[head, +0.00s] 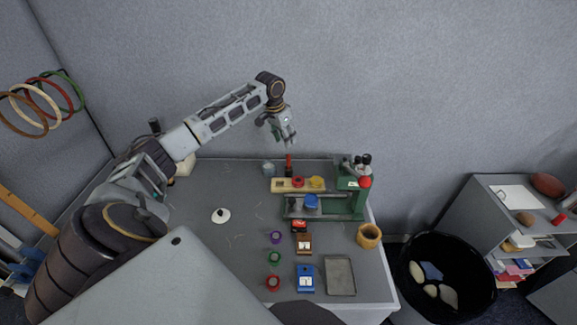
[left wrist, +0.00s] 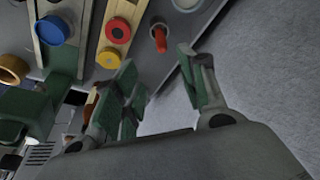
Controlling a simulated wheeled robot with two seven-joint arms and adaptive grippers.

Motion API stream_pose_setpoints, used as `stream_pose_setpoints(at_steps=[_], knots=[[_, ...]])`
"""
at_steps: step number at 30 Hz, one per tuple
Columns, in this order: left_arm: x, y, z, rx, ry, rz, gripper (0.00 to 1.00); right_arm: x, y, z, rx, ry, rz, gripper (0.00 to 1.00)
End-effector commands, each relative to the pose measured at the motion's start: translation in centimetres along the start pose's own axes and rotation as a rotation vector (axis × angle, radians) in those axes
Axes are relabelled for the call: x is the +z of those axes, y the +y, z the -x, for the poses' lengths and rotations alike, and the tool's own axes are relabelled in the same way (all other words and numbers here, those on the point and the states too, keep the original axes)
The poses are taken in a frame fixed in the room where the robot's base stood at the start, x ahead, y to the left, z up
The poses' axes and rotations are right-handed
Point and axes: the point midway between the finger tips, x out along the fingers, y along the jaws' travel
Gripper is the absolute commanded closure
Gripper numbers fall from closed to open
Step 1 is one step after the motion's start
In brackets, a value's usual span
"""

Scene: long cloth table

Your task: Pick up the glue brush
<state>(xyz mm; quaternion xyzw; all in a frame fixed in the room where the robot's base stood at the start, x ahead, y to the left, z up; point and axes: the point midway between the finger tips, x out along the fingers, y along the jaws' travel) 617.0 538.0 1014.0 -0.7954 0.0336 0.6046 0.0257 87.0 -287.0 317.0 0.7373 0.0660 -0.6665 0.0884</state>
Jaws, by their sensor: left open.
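A slim upright thing with a red handle, which looks like the glue brush (head: 289,159), stands near the back edge of the table. Its red handle also shows in the left wrist view (left wrist: 160,41), at top centre. I cannot tell what holds it up. My left gripper (head: 284,137) is above and behind it in the head view, pointing down. In the left wrist view my left gripper (left wrist: 161,84) has its green-padded fingers spread apart with nothing between them; the red handle lies beyond their tips. My right gripper is not seen.
Beside the brush are a glass jar (head: 268,169) and a wooden strip (head: 283,185) with red and yellow rounds. Several small pots, boxes and a grey tray (head: 340,275) lie in front. The left table area is mostly clear.

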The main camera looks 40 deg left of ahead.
Motion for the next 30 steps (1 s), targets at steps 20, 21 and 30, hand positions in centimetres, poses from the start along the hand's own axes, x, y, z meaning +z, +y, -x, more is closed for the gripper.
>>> stream_pose_setpoints(at_steps=[20, 21, 30], knots=[[0.1, 0.0, -6.5, 0.001, 0.0, 0.0, 0.59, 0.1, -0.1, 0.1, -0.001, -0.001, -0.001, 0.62], [0.1, 0.0, -6.5, 0.001, 0.0, -0.001, 0.59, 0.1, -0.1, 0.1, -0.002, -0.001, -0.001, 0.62], [0.1, -0.1, -6.7, 0.001, -0.001, 0.0, 0.59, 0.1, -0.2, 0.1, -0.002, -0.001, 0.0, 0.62]])
